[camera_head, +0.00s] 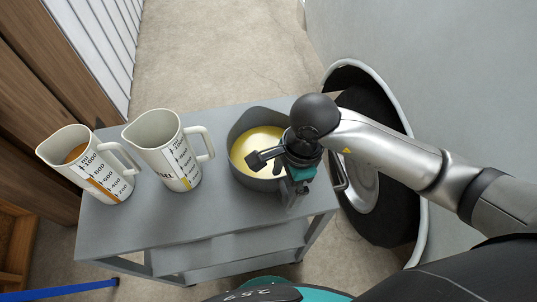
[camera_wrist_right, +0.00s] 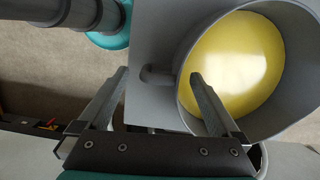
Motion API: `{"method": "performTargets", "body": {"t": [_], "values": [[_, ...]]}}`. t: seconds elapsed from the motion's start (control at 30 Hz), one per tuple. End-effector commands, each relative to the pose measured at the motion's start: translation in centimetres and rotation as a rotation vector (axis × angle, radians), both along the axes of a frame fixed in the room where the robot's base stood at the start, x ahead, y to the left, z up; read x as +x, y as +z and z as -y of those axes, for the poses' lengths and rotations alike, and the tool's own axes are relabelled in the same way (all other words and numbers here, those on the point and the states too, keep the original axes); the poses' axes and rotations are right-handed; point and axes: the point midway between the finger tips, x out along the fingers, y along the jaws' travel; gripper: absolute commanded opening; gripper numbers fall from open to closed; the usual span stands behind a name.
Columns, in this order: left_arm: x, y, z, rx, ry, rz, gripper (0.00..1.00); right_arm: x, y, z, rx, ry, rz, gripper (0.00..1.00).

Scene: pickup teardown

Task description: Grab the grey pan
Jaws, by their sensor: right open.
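The grey pan (camera_head: 236,128) stands upright on the grey cart, toward its right end, and holds yellow liquid. It also shows in the right wrist view (camera_wrist_right: 297,100), where a short grey handle (camera_wrist_right: 158,77) sticks out from its wall. My right gripper (camera_head: 293,192) is over the pan's near right side and hides part of it. In the right wrist view its fingers (camera_wrist_right: 158,75) are spread apart. One fingertip is left of the handle and the other overlaps the pan's rim and liquid. I cannot tell whether they touch the pan. My left gripper is out of view.
Two measuring jugs, one at the far left (camera_head: 72,164) and one nearer the pan (camera_head: 150,145), stand on the cart (camera_head: 140,233). Bare cart top lies in front of the jugs.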

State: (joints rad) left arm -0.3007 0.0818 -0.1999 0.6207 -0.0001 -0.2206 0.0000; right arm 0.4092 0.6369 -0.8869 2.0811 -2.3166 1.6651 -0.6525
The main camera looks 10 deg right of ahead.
Motion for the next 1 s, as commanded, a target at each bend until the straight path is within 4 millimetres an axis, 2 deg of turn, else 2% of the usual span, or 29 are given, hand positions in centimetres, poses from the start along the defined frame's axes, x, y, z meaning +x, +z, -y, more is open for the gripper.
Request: {"method": "performTargets", "body": {"t": [0.1, 0.2, 0.47, 1.0], "values": [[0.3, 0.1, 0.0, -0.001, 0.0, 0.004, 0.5, -0.1, -1.8, -0.3, 0.001, -0.002, -0.002, 0.99], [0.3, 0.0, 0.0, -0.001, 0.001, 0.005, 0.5, -0.1, -2.5, -0.4, 0.001, 0.0, -0.002, 0.99], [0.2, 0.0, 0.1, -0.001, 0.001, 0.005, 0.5, 0.0, -2.6, -0.4, 0.0, 0.001, 0.001, 0.98], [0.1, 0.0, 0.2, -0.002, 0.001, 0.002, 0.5, 0.0, -2.6, -0.4, 0.0, 0.0, 0.001, 0.37]]}}
